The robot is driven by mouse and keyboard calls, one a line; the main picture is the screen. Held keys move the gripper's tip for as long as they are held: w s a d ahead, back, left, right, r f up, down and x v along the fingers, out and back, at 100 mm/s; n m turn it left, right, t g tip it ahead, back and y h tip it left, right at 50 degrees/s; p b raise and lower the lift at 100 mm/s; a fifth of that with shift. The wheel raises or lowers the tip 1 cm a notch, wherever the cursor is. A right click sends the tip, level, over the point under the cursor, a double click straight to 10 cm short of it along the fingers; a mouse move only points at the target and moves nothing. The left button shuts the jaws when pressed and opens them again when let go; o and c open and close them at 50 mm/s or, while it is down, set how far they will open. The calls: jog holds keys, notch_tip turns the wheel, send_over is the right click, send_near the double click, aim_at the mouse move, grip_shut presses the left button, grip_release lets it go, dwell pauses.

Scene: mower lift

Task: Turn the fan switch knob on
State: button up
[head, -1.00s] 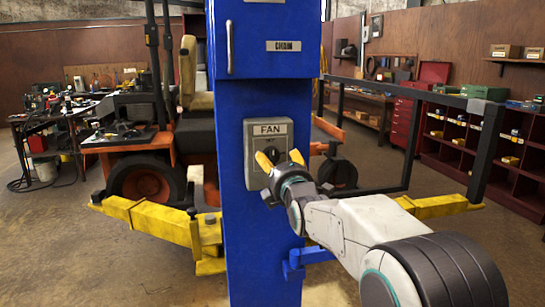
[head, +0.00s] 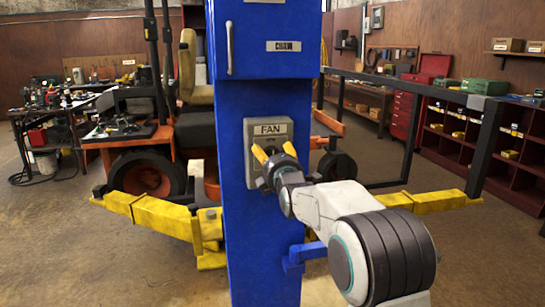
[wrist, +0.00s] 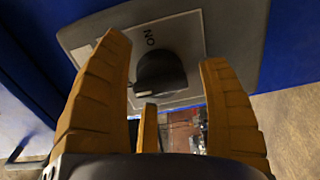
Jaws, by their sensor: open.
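The fan switch is a grey box (head: 285,129) labelled FAN on the front of a blue post (head: 233,200). In the wrist view its dark round knob (wrist: 161,73) sits on a light plate, below the word ON. My gripper (head: 273,153) is in front of the box, its yellow fingers pointing at it. In the wrist view my gripper (wrist: 170,85) is open, with fingers on both sides of the knob and a third finger below. The knob lies between the fingers with gaps visible; contact cannot be told. In the head view my gripper mostly hides the knob.
A blue cabinet (head: 265,45) is above the switch. Yellow lift arms (head: 165,218) reach out on both sides of the post, with an orange mower (head: 140,175) behind. A blue bracket (head: 303,256) juts out at lower right, below my arm.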

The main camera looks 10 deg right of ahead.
jog(key=shift+c, duration=0.2)
jog(key=c, duration=1.1)
jog(key=shift+c, duration=0.2)
jog(key=shift+b, duration=0.4)
jog(key=m+b, duration=0.3)
jog(key=shift+f, duration=0.1)
jog(key=m+b, duration=0.4)
jog(key=m, duration=0.1)
jog(key=shift+m, duration=0.3)
jog(key=m+b, duration=0.1)
jog(key=m, duration=0.1)
jog(key=m+b, duration=0.1)
jog(key=m, duration=0.1)
jog(key=shift+r+m, duration=0.2)
jog(key=shift+m, duration=0.1)
jog(key=shift+r+m+b, duration=0.1)
jog(key=shift+m+b, duration=0.55)
jog(key=shift+m, duration=1.65)
